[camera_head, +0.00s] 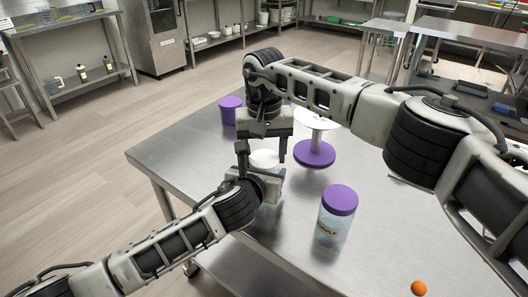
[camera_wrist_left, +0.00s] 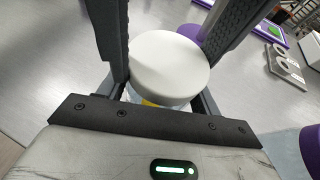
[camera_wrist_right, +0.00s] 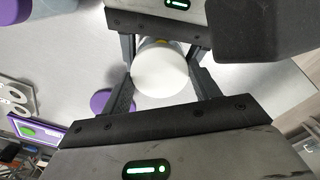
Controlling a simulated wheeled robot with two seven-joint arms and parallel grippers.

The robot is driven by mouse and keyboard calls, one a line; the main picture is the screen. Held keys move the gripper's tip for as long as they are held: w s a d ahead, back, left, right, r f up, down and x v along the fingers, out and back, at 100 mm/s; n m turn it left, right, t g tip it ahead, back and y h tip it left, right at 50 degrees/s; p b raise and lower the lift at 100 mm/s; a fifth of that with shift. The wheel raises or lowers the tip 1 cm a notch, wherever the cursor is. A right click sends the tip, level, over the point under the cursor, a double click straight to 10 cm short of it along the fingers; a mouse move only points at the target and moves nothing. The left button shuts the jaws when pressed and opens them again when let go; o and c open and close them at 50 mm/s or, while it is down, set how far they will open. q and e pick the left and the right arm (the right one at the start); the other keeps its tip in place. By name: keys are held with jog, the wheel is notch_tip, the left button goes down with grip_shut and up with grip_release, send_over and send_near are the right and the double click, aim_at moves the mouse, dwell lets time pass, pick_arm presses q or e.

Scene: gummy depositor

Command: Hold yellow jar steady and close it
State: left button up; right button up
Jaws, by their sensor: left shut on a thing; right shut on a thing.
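The jar has a round white lid (camera_head: 264,158) and stands at the table's left side. Most of its body is hidden by my grippers; a bit of yellow (camera_wrist_left: 150,103) shows under the lid in the left wrist view. My left gripper (camera_head: 264,178) comes in low from the left and is shut around the jar body. My right gripper (camera_head: 263,152) points down from above, shut on the white lid, with a finger on either side. The lid also shows between the fingers in the right wrist view (camera_wrist_right: 160,72). It looks level on the jar; whether it is fully seated I cannot tell.
A clear jar with a purple lid (camera_head: 339,202) stands to the right on the steel table (camera_head: 190,152). A purple container (camera_head: 230,109) and a white-topped stand with a purple base (camera_head: 314,154) are behind. An orange ball (camera_head: 418,288) is at the lower right.

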jog(key=m, duration=0.3)
jog(key=shift+m, duration=0.4)
jog(key=m, duration=1.1)
jog(key=shift+m, duration=0.4)
jog(key=o, duration=1.1)
jog(key=shift+s, duration=0.1)
jog(key=shift+s+a+f, duration=0.1)
